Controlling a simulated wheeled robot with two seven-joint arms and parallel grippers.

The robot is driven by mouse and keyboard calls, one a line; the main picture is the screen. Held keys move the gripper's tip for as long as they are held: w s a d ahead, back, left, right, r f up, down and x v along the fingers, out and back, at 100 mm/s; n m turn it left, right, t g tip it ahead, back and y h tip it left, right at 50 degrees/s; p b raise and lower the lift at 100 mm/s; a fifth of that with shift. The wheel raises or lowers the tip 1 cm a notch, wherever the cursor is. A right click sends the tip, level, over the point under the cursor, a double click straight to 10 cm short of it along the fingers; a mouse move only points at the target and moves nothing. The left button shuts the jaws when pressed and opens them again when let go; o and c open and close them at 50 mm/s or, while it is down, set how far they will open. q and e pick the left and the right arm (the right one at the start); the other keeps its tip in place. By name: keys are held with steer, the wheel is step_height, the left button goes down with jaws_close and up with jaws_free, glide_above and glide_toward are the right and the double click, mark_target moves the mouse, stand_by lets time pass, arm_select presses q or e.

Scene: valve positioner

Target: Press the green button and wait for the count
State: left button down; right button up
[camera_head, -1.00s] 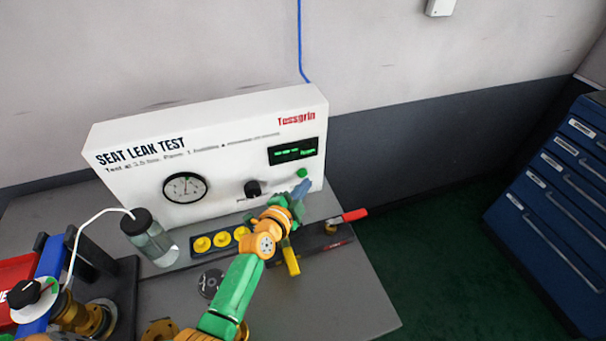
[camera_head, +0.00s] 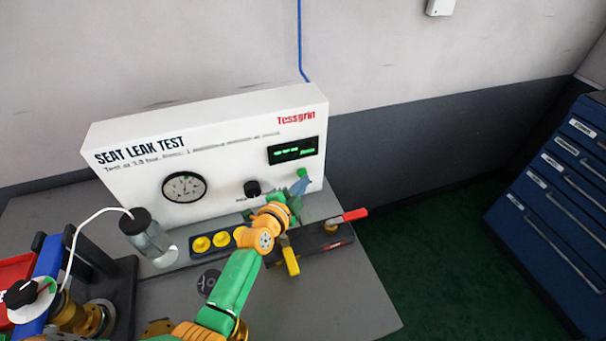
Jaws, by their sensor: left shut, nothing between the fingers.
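The green button (camera_head: 302,173) sits on the lower right front of the white seat leak test panel (camera_head: 230,150), below the small dark display (camera_head: 293,151) with lit green characters. The characters are too small to read. My left gripper (camera_head: 301,186) is shut and empty, with its tips right at the lower edge of the button. I cannot tell whether they touch it. The upper part of the button shows above the tips. My right gripper is not in view.
A round gauge (camera_head: 184,187) and a black knob (camera_head: 252,188) are on the panel. A clear bottle (camera_head: 148,238) with a white tube stands at the left. Yellow caps (camera_head: 202,244) and a red-handled valve (camera_head: 350,215) lie near my arm. The bench's front right is clear.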

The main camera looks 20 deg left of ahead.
arm_select(q)
steer(key=shift+w+a, duration=0.15)
steer(key=shift+w, duration=0.15)
stand_by(0.4)
steer(key=shift+s, duration=0.1)
steer(key=shift+s+d+p, duration=0.35)
steer(key=shift+s+d, duration=0.1)
steer(key=shift+s, duration=0.15)
steer(key=s+d+p, duration=0.2)
steer(key=s+p, duration=0.1)
steer(key=s, duration=0.1)
steer(key=shift+s+d, duration=0.1)
steer(key=shift+d, duration=0.3)
